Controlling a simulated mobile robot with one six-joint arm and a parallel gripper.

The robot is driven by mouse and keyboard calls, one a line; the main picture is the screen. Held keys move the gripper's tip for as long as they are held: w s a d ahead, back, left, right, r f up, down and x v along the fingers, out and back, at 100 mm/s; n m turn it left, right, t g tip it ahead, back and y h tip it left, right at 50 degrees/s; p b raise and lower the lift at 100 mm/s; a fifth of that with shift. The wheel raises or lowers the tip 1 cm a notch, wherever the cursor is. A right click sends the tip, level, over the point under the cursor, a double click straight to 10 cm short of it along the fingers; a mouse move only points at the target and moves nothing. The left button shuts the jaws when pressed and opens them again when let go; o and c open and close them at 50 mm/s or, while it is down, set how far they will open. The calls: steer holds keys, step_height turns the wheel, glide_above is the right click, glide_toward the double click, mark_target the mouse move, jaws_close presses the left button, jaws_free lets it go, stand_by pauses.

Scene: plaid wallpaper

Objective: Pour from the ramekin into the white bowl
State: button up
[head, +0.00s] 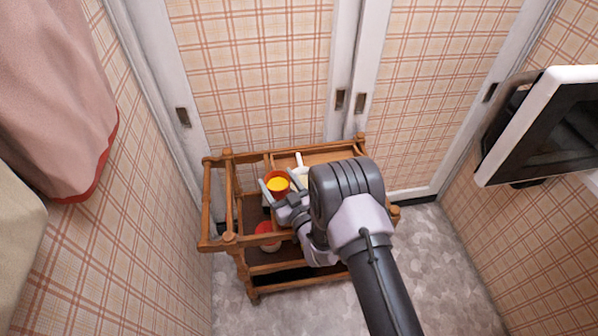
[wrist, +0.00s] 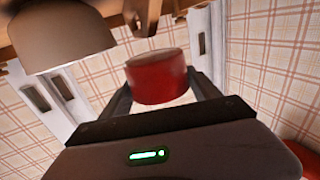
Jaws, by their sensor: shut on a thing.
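A red ramekin (head: 277,184) with a yellow-orange filling shows in the head view, above the wooden cart. My gripper (head: 275,191) is shut on it, with a finger on either side. In the wrist view the ramekin (wrist: 158,80) sits between the fingertips, its red outer wall showing and its filling hidden. The ramekin looks close to upright. A pale bowl (wrist: 62,40), which looks like the white bowl, shows upside down at the wrist view's upper left, apart from the ramekin. In the head view the bowl is mostly hidden behind my gripper and arm.
The wooden cart (head: 230,240) has raised side rails. A white, upright, handle-like thing (head: 299,161) stands behind the ramekin. A red and white thing (head: 267,238) sits lower in the cart. Walls close in on both sides, with a white-framed dark panel (head: 545,125) at right.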

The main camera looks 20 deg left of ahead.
steer(key=shift+s+d+r, duration=0.1)
steer(key=shift+s+d, duration=0.05)
steer(key=shift+d, duration=0.05)
steer(key=shift+w+d+r+m, duration=0.25)
steer(key=shift+w+d+m, duration=0.1)
steer(key=shift+w+m, duration=0.3)
steer(key=shift+w+d+r+m, duration=0.25)
steer(key=shift+w+m, duration=0.2)
steer(key=shift+m, duration=0.3)
steer(key=shift+w+d+r+m+p, duration=0.4)
steer(key=shift+w+m+p, duration=0.1)
steer(key=shift+p, duration=0.2)
steer(key=shift+w+d+f+m+g+h+p, duration=0.15)
steer(key=shift+w+d+m+p, duration=0.15)
steer(key=shift+w+m, duration=0.2)
steer(key=shift+w+d+f+m+g+h+p, duration=0.1)
steer(key=shift+w+d+f+m+g+p, duration=0.15)
steer(key=shift+w+m, duration=0.25)
steer(key=shift+w+d+f+m+g+h+p, duration=0.15)
steer(key=shift+w+d+m, duration=0.25)
steer(key=shift+m, duration=0.2)
steer(key=shift+w, duration=0.1)
